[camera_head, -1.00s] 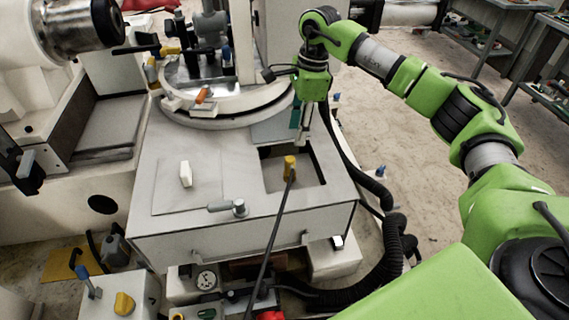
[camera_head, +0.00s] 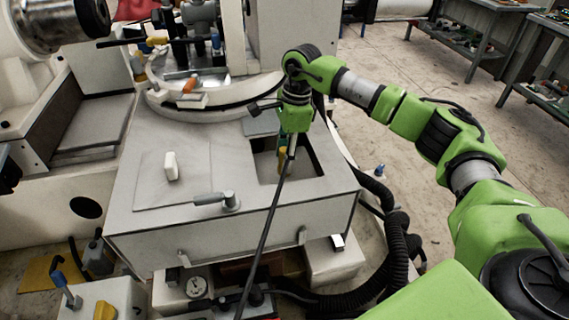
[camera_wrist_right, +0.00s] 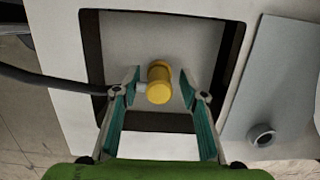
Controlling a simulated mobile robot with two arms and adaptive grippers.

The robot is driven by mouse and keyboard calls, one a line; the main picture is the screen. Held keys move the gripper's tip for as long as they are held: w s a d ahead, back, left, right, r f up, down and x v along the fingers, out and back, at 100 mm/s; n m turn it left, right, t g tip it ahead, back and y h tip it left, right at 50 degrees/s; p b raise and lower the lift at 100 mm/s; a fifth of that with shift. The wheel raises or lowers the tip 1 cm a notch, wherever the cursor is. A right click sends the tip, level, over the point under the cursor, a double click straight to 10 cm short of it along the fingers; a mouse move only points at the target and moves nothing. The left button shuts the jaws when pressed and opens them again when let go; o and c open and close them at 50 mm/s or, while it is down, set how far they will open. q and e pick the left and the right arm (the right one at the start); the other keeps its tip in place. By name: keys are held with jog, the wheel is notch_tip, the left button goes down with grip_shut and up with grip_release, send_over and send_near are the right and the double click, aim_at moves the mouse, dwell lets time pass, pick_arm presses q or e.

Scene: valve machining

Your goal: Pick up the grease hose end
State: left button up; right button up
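The yellow grease hose end (camera_wrist_right: 159,82) stands in the square opening in the machine's top, with a black hose (camera_wrist_right: 60,85) leading from its side. In the head view the hose end (camera_head: 282,157) is partly hidden by my right gripper (camera_head: 288,148). The right gripper points down at it from above. In the wrist view the right gripper's fingers (camera_wrist_right: 160,84) are apart, one on each side of the hose end. The left finger is close to the metal hose fitting; I cannot tell whether it touches. My left gripper is not clearly visible.
The square opening (camera_wrist_right: 215,95) has dark walls around the hose end. A grey lever (camera_head: 216,199) and a white knob (camera_head: 171,166) sit on the machine top (camera_head: 150,215). A round table (camera_head: 215,108) stands behind. A thick corrugated hose (camera_head: 400,250) hangs at the right.

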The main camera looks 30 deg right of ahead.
jog(key=shift+r, duration=0.15)
grip_shut()
jog(key=shift+r, duration=0.1)
